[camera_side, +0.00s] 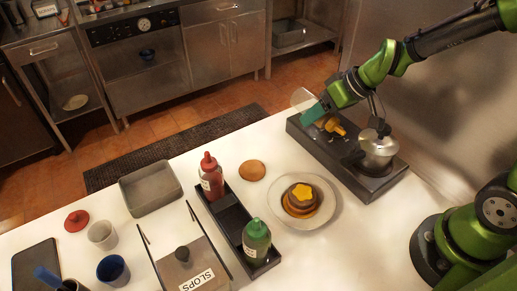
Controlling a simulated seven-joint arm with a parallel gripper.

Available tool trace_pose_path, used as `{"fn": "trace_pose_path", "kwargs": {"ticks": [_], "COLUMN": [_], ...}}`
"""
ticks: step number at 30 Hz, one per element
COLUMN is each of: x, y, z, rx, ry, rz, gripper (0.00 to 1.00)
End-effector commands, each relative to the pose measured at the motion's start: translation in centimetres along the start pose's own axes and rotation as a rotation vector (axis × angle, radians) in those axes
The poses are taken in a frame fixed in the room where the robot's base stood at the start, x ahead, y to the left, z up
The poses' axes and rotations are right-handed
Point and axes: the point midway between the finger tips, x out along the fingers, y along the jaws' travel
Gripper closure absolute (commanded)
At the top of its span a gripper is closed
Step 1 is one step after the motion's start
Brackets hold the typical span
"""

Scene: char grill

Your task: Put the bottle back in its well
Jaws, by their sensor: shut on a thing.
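A red bottle (211,178) stands upright at the far end of a long black caddy (233,215). A green-topped bottle (257,238) stands at its near end. The caddy stretch between them looks empty. My gripper (316,110) is at the upper right, over the black grill tray, well away from both bottles. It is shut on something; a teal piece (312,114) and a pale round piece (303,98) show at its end. I cannot make out what the held thing is or exactly how the fingers grip it.
A kettle-like pot (377,150) and a yellow item (334,127) are on the black grill tray (378,187). A plate (322,217) holds a patty with yellow topping. A brown bun (252,170), grey tray (150,188), SLOPS box (190,265) and cups (113,270) stand around the caddy.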

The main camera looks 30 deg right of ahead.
Motion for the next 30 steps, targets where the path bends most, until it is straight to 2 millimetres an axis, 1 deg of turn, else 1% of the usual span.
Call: {"fn": "trace_pose_path", "kwargs": {"ticks": [3, 13, 24, 30], "x": [-0.8, -2.5, -4.1, -4.6], "y": [1.1, 3.4, 5.2, 5.5], "z": [-0.4, -1.0, -1.7, -2.0], "rx": [0.04, 0.149, 0.263, 0.312], "ry": [-0.022, -0.109, -0.225, -0.287], "rz": [0.023, 0.073, 0.11, 0.12], "gripper": [0.77, 0.77, 0.77, 0.77]}}
